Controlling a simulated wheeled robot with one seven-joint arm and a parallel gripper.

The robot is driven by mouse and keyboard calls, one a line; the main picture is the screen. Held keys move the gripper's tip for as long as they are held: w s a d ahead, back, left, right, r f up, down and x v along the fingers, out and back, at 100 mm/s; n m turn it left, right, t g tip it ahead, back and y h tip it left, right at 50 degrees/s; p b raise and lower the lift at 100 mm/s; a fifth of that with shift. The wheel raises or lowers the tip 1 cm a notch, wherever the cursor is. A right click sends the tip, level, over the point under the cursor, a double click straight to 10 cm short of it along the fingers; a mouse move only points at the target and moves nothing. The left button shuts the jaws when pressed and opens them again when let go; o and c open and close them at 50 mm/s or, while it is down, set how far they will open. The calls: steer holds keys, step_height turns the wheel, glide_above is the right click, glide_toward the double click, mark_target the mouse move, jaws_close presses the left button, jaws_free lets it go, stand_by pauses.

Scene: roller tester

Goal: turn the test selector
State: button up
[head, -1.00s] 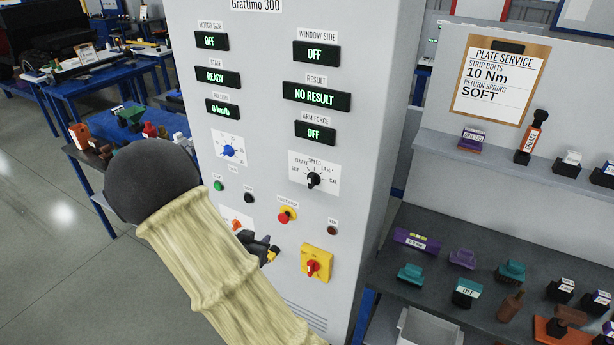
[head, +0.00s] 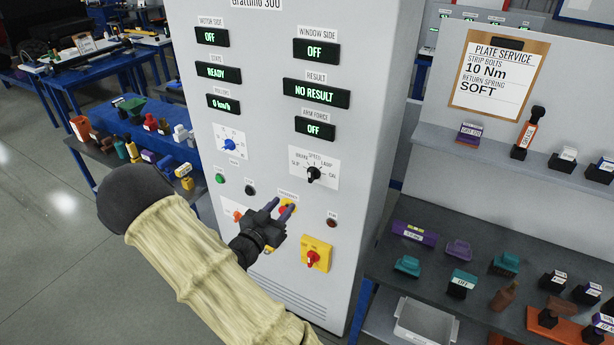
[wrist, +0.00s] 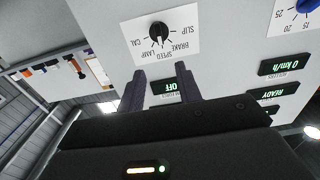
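The test selector is a black rotary knob (head: 314,173) on a white plate, marked SLIP, BRAKE, SPEED, LAMP and CAL. It is on the front of the grey cabinet (head: 270,150). The wrist view shows the knob (wrist: 158,31) upside down, ahead of the fingers. Its exact setting is too small to tell. My gripper (head: 279,209) is below and left of the knob in the head view, over the red-and-yellow button. Its two fingers are apart with nothing between them, as the wrist view shows my gripper (wrist: 160,88). The gripper does not touch the knob.
A blue-pointer dial (head: 230,144) is left of the selector. A yellow switch with a red handle (head: 314,256) is below. Dark displays above read OFF and NO RESULT (head: 317,93). A shelf unit (head: 440,265) with several parts stands close on the right.

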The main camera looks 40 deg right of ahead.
mark_target(309, 175)
steer(key=p+x, duration=0.4)
steer(key=x, duration=0.9)
steer(key=shift+w+d+r+p, duration=0.1)
steer(key=shift+d+r+p, duration=0.1)
steer(key=shift+p, duration=0.2)
steer(key=shift+w+d+f, duration=0.15)
steer(key=shift+w+d, duration=0.15)
steer(key=shift+d, duration=0.3)
jaws_close()
